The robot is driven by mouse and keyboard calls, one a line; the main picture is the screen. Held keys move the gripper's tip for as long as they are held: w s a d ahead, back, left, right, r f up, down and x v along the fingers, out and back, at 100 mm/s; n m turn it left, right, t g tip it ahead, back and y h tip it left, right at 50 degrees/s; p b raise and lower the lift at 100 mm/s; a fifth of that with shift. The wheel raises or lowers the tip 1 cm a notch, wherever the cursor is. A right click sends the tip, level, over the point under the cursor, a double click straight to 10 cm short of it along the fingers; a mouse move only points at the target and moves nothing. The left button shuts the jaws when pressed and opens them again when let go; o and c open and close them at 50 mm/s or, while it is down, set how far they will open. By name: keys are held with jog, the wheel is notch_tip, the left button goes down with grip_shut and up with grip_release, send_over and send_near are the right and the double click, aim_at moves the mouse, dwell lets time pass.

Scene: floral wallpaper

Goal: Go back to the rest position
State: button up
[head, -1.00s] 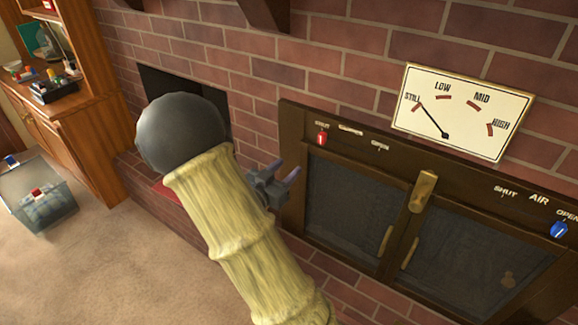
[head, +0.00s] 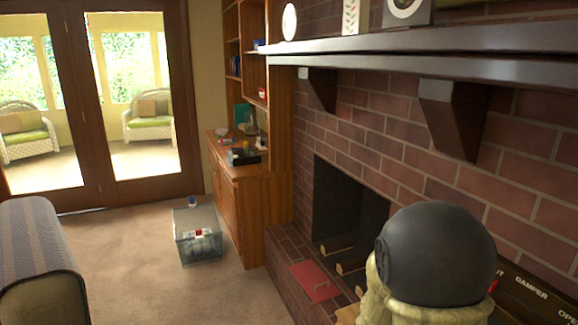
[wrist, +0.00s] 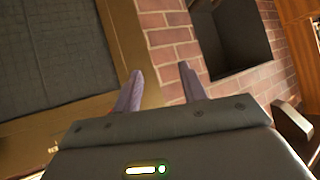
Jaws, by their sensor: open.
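My gripper (wrist: 161,78) shows in the wrist view with its two purple-grey fingers apart and nothing between them. Beyond the fingers are the brick wall (wrist: 165,37) and the brown frame (wrist: 139,60) of the stove doors, with a dark door panel (wrist: 45,50) at the left. The fingers appear clear of the wall, though the exact gap is hard to tell. In the head view my arm stands at the lower right in front of the fireplace wall, and the gripper is hidden or outside the picture.
A dark firebox opening (head: 347,205) and a red piece (head: 314,281) on the brick hearth lie left of my arm. A wooden cabinet (head: 252,215), a clear bin (head: 198,238) and a striped couch (head: 38,240) stand around open carpet (head: 150,285). A mantel (head: 430,42) overhangs above.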

jog(key=s+a+n+g+y, duration=0.3)
jog(key=s+a+n, duration=0.15)
jog(key=s, duration=0.35)
jog(key=s+a+n+g+y, duration=0.3)
jog(key=s+a+n, duration=0.15)
jog(key=s, duration=0.35)
notch_tip(320, 180, up, 16)
jog(key=p, duration=1.6)
jog(key=shift+m+g, duration=0.3)
jog(key=shift+f, duration=0.1)
jog(key=shift+c, duration=0.6)
jog(key=shift+d, duration=0.1)
